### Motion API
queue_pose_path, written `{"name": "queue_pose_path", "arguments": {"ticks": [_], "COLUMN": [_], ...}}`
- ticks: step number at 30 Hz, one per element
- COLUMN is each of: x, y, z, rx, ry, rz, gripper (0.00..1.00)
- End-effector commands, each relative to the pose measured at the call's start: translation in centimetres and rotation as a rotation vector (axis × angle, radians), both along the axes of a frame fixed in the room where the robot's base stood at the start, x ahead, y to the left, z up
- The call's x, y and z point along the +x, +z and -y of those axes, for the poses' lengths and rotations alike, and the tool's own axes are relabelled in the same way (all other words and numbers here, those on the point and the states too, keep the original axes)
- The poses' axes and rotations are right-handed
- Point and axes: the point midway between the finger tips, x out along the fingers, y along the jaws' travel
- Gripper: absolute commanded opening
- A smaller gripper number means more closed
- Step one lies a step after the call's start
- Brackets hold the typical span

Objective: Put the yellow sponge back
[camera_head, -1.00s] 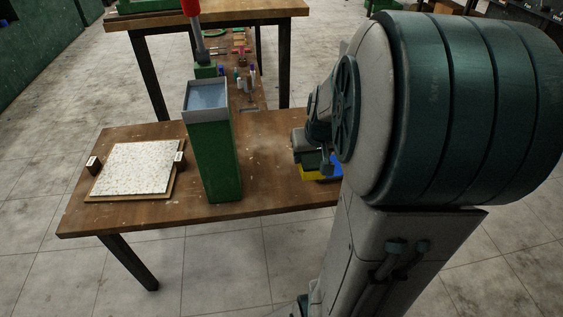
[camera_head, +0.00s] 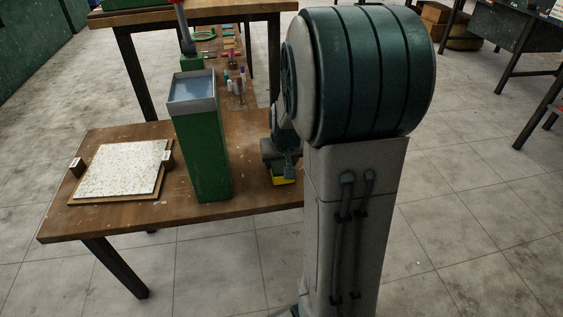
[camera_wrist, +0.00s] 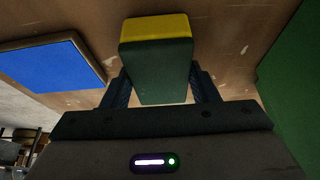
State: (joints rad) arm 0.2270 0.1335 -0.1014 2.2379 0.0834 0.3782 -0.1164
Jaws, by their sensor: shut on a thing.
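The yellow sponge (camera_wrist: 155,28) has a yellow layer and a dark green layer. In the wrist view it sits between the two fingers of my gripper (camera_wrist: 157,88), which is shut on it. In the head view the sponge (camera_head: 283,179) shows as a small yellow patch under my gripper (camera_head: 282,168), over the right part of the wooden table, with my arm hiding much of that area. A blue flat pad with a brown edge (camera_wrist: 52,65) lies on the table left of the sponge in the wrist view. I cannot tell whether the sponge touches the table.
A tall green container (camera_head: 208,150) with a grey rim stands on the table (camera_head: 115,216), left of my gripper. A speckled white sheet on a board (camera_head: 118,168) lies further left. Small bottles and tools (camera_head: 236,84) stand behind the container.

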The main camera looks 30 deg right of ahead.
Motion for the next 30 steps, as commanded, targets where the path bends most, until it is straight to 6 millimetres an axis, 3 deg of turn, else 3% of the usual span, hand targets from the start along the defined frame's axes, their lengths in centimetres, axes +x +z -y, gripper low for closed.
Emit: {"name": "queue_pose_path", "arguments": {"ticks": [5, 6, 7, 8, 19, 30], "x": [0.0, 0.0, 0.0, 0.0, 0.0, -2.7], "y": [-0.5, -0.3, -0.3, -0.3, 0.3, 7.5], "z": [0.0, 0.0, 0.0, 0.0, 0.0, -0.8], "rx": [0.0, 0.0, 0.0, 0.0, 0.0, -0.001], "ry": [0.0, 0.0, 0.0, 0.0, 0.0, 0.001], "rz": [0.0, 0.0, 0.0, 0.0, 0.0, 0.003], "gripper": [0.28, 0.65, 0.73, 0.76, 0.76, 0.76]}}
